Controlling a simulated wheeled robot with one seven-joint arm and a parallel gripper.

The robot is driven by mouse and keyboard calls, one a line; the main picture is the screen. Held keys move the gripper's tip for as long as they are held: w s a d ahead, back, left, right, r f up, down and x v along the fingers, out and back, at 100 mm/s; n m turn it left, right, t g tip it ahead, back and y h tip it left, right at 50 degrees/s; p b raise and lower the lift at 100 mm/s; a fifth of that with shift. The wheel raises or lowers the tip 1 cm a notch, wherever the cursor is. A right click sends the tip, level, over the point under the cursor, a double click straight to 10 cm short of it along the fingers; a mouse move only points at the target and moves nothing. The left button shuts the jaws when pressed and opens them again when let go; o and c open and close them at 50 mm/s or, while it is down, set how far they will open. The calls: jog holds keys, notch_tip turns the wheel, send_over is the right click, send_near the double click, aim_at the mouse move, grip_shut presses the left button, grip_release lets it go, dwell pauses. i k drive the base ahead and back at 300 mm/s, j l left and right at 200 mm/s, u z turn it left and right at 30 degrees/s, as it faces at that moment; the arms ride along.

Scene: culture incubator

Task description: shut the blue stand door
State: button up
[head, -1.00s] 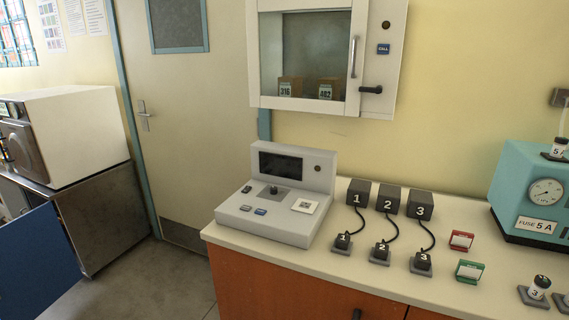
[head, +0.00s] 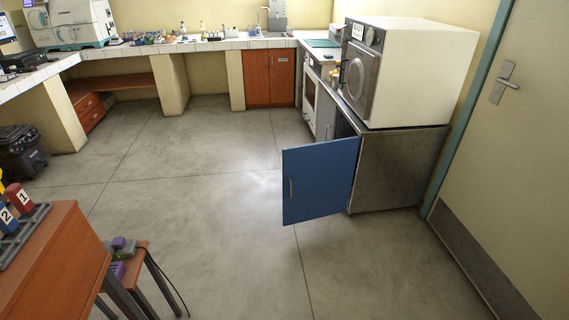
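The blue stand door (head: 318,182) hangs wide open in the head view, swung out over the floor to the left of the metal stand (head: 398,172). A small vertical handle (head: 291,187) shows near its free left edge. A white incubator-like box with a round front door (head: 418,72) sits on top of the stand. The inside of the stand is mostly hidden behind the open door. My gripper is not in this view, so its state is not shown.
Open grey floor (head: 210,220) lies in front and left of the door. A wooden table (head: 50,260) with numbered items and a small stool-like stand (head: 135,260) are at the lower left. A room door (head: 510,150) is on the right. Counters line the back wall.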

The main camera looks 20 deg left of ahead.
aim_at(318, 178)
jog(key=i+j+u, duration=0.3)
jog(key=i, duration=0.25)
jog(key=i+u, duration=0.3)
jog(key=i, duration=0.65)
jog(key=i+l+u, duration=0.25)
jog(key=i, duration=0.2)
jog(key=i+l+u, duration=0.2)
jog(key=i+l, duration=0.15)
jog(key=i, duration=0.1)
